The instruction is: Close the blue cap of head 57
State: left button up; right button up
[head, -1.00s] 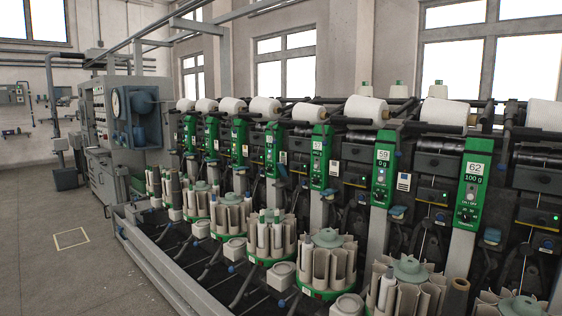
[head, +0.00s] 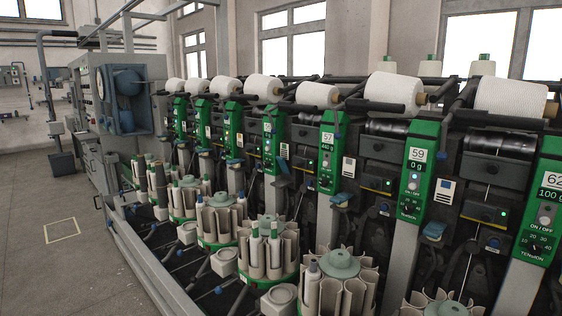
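The green panel of head 57 (head: 328,160) stands near the middle of the head view, with the number 57 and a weight display. To its left, a blue cap (head: 284,151) sits higher and more upright than the others. To its right, another blue cap (head: 341,199) sits low and looks nearly flat. I cannot tell for certain which of these caps belongs to head 57, nor the exact angle of its lid. Neither of my grippers is in view.
Head 59 (head: 417,174) and head 62 (head: 540,208) stand to the right, with a low blue cap (head: 433,231) between them. Bobbin magazines (head: 340,262) and a grey rail (head: 148,262) line the front. The floor (head: 40,275) at left is clear.

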aim_at(285, 167)
jog(key=i+j+z, duration=0.1)
jog(key=z, duration=0.3)
jog(key=i+j+z, duration=0.1)
jog(key=j+z, duration=0.25)
jog(key=i+j+z, duration=0.2)
jog(key=j, duration=0.15)
jog(key=j+z, duration=0.2)
jog(key=j, duration=0.15)
jog(key=i+j+z, duration=0.1)
jog(key=j, duration=0.45)
jog(key=i+j+z, duration=0.1)
jog(key=j, duration=0.5)
jog(key=j+z, duration=0.1)
jog(key=j, duration=0.5)
jog(key=i+j, duration=0.1)
jog(key=j, duration=0.75)
jog(key=i+j, duration=0.1)
jog(key=j, duration=0.8)
